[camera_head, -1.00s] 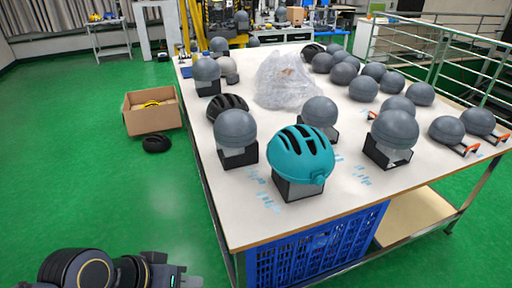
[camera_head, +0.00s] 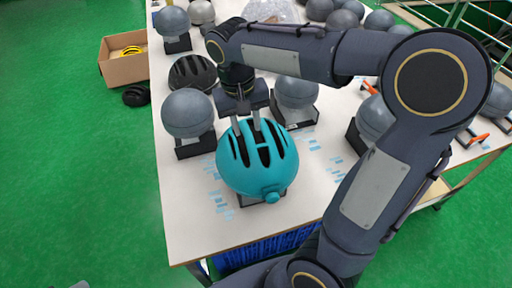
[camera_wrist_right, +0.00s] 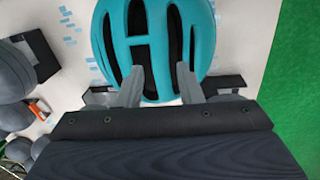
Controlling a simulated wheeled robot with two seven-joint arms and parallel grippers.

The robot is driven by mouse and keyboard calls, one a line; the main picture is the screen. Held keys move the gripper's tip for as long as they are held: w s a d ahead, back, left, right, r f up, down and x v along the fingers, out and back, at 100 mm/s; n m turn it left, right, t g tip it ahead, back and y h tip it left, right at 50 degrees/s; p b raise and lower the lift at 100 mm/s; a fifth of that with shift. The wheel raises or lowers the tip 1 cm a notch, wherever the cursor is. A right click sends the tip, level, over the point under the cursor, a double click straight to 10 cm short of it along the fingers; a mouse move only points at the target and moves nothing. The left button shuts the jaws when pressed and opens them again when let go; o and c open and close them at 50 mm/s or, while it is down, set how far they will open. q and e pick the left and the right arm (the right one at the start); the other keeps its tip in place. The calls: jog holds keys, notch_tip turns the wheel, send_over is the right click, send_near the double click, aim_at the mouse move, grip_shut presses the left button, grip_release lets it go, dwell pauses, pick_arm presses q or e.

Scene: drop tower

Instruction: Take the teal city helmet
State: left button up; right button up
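The teal city helmet (camera_head: 258,172) sits on a dark stand near the table's front left corner. It has long dark vent slots and also fills the top middle of the right wrist view (camera_wrist_right: 207,40). My right gripper (camera_head: 252,134) points down at the helmet's top, its fingers apart. In the right wrist view its two fingers (camera_wrist_right: 160,84) reach over the vented shell with a teal rib between them; I cannot tell whether they touch it. Only a small grey bit at the bottom left edge of the head view, likely my left gripper (camera_head: 80,285), shows.
Grey ball-shaped heads on stands flank the helmet, one to the left (camera_head: 187,113) and one behind right (camera_head: 296,92). A black helmet (camera_head: 192,73) lies behind on the white table (camera_head: 185,235). A cardboard box (camera_head: 122,69) stands on the green floor at left.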

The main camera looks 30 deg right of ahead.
aim_at(249, 138)
jog(key=f, duration=0.4)
jog(key=shift+d+f, duration=0.2)
jog(key=shift+d, duration=0.1)
jog(key=shift+w, duration=0.1)
jog(key=shift+c, duration=0.3)
grip_shut()
